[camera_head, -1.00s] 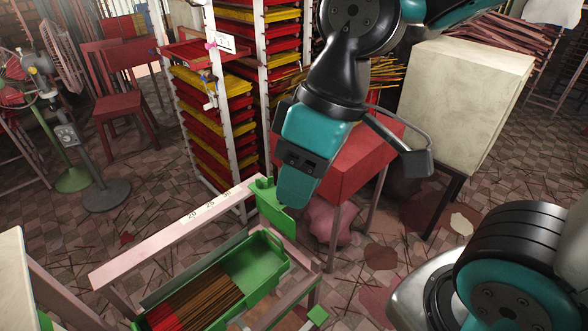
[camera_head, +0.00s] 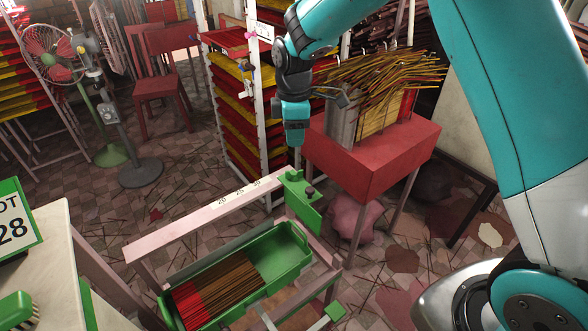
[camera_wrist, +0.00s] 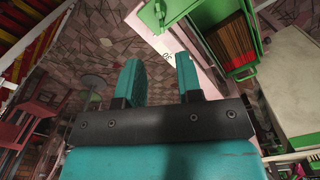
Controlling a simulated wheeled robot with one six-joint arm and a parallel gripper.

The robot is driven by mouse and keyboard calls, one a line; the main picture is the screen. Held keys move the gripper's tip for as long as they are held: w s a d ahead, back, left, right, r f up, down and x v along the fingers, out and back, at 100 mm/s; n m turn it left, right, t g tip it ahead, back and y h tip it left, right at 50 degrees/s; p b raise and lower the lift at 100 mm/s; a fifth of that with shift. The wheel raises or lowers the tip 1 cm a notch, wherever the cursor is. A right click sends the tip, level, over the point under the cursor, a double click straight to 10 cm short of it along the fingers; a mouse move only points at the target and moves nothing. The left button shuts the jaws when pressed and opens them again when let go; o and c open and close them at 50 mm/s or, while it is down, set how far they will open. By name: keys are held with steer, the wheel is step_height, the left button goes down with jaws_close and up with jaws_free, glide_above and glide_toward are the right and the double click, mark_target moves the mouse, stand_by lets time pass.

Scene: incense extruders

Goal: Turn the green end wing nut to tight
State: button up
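A green end bracket (camera_head: 305,203) sits at the right end of the pale ruled bar (camera_head: 208,220).
A green tray (camera_head: 285,262) of incense sticks lies in the frame beside the bar. A red table (camera_head: 370,165) with stick bundles stands right of the bracket. A drying rack (camera_head: 235,110) is behind. A white table (camera_head: 55,260) is at left.

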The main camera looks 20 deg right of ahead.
mark_target(294, 171)
step_height(294, 171, down, 12)
steer(key=shift+r+p, duration=0.1)
steer(key=shift+p, duration=0.75)
jaws_close()
